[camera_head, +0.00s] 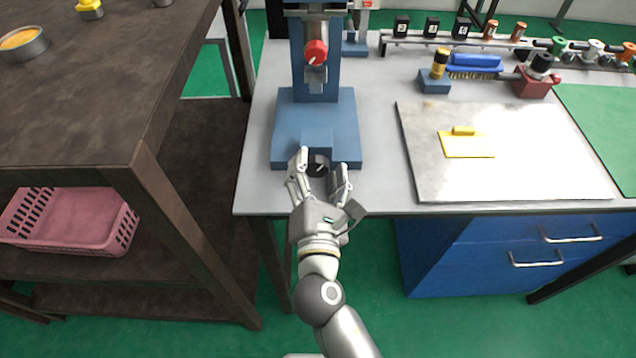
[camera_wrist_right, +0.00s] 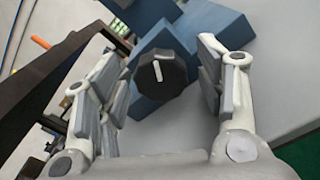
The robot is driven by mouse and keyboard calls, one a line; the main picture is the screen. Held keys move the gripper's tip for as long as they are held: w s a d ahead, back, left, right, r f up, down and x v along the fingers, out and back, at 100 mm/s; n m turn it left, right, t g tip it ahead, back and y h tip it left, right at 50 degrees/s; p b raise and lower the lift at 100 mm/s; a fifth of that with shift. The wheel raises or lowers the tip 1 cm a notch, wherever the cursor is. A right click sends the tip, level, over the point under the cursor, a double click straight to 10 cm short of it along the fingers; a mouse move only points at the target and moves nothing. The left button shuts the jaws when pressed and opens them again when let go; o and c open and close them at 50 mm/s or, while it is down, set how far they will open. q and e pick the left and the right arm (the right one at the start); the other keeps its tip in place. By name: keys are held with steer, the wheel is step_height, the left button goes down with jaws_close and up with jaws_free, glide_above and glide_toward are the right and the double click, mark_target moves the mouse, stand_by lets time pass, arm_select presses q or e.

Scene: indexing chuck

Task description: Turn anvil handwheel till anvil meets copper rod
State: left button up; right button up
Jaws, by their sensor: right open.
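The blue press-like machine (camera_head: 287,127) stands on the left part of the grey bench. A black handwheel (camera_head: 318,166) with a white mark sits at the front of its base; this looks like the anvil handwheel. In the right wrist view the handwheel (camera_wrist_right: 161,73) shows between the fingers, its white mark near upright. My right gripper (camera_head: 322,170) is open, with one finger on each side of the handwheel and visible gaps to it. A red knob (camera_head: 315,52) is on the machine's upper part. I cannot make out the copper rod or the anvil clearly. My left gripper is not in view.
A metal plate (camera_head: 520,185) with a yellow item (camera_head: 466,145) lies to the right on the bench. A brush (camera_head: 470,73), a red block (camera_head: 535,84) and a rail of small parts stand behind it. A dark shelf (camera_head: 150,150) with a pink basket (camera_head: 75,222) is at left.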

steer(key=s, duration=1.1)
steer(key=shift+s, duration=0.4)
steer(key=shift+f, duration=0.1)
